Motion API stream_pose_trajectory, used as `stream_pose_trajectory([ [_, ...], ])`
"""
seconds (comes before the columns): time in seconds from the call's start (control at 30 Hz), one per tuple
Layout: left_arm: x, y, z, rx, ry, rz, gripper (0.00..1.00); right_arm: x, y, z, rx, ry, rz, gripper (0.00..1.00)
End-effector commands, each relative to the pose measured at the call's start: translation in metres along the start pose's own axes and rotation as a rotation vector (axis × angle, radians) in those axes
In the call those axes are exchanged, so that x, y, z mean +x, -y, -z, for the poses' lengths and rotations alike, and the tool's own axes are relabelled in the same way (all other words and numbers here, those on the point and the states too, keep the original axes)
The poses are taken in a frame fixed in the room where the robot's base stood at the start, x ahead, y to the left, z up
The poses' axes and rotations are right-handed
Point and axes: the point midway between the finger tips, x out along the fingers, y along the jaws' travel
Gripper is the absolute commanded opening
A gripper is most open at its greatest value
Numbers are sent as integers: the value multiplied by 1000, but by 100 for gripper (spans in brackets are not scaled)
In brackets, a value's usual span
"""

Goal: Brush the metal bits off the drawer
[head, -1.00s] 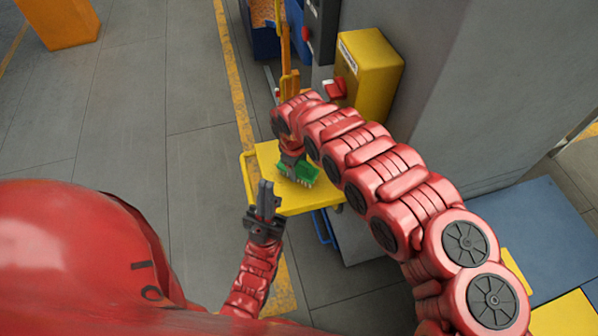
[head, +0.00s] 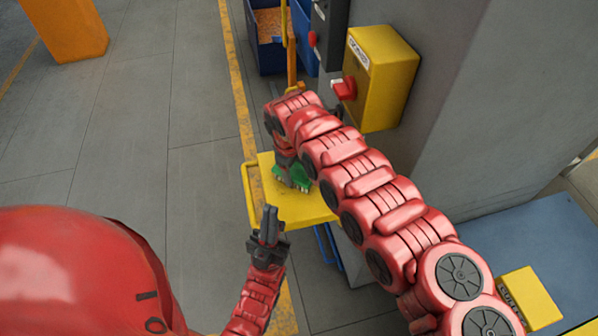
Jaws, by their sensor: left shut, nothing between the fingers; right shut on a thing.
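The yellow drawer (head: 310,212) sticks out at the middle of the head view, its handle along the left edge. My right gripper (head: 289,166) is shut on a green brush (head: 298,178), held low over the drawer's far part. The arm partly hides the brush, and I cannot tell whether its bristles touch the drawer. My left gripper (head: 270,222) is shut and empty, pointing up in the picture near the drawer's front left corner. No metal bits can be made out at this size.
A yellow box with a red switch (head: 382,75) is on the grey pillar (head: 470,110) behind the drawer. A blue bin (head: 266,50) with orange contents stands at the back. A blue surface (head: 525,245) lies at right.

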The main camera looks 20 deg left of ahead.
Motion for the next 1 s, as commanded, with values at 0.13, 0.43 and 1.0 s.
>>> stream_pose_trajectory([
  [0.13,6,0,1,0,0,0,0,-2,3,0,-1,2,2,11],
  [0.43,37,2,6,0,0,0,0,-6,10,-9,0,4,3,11],
  [1.0,81,4,14,0,0,0,0,-7,28,-25,-1,-1,1,11],
])
